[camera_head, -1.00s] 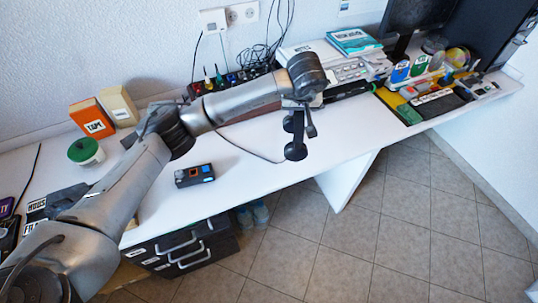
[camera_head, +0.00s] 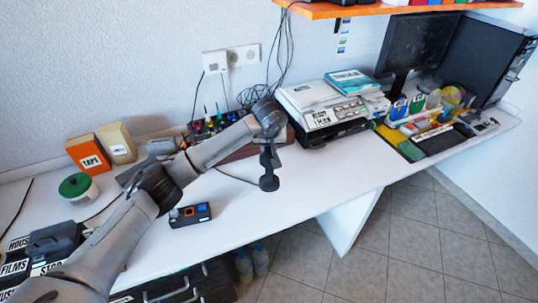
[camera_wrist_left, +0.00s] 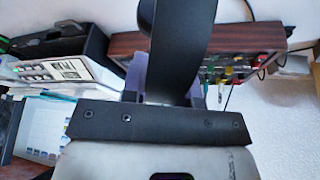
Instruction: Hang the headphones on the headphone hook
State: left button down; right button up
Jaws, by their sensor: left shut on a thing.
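The black headphones (camera_head: 268,180) hang from my left gripper (camera_head: 269,146) above the white desk, with a round earcup at the bottom and a thin cable trailing left. In the left wrist view the dark headband (camera_wrist_left: 182,45) rises from between the fingers of my left gripper (camera_wrist_left: 165,92), which is shut on it. I cannot make out the headphone hook clearly in either view. My right gripper is not in view.
An orange shelf (camera_head: 385,9) runs along the top right. A printer (camera_head: 322,115), a monitor (camera_head: 412,43) and a black computer case (camera_head: 482,60) stand on the desk (camera_head: 240,226). A small dark device (camera_head: 190,215) lies near the front edge.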

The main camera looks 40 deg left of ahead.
pick_arm(q)
notch_tip(320, 180, down, 4)
jog(key=shift+b, duration=0.65)
jog(key=c, duration=0.9)
grip_release()
jog(key=shift+f, duration=0.15)
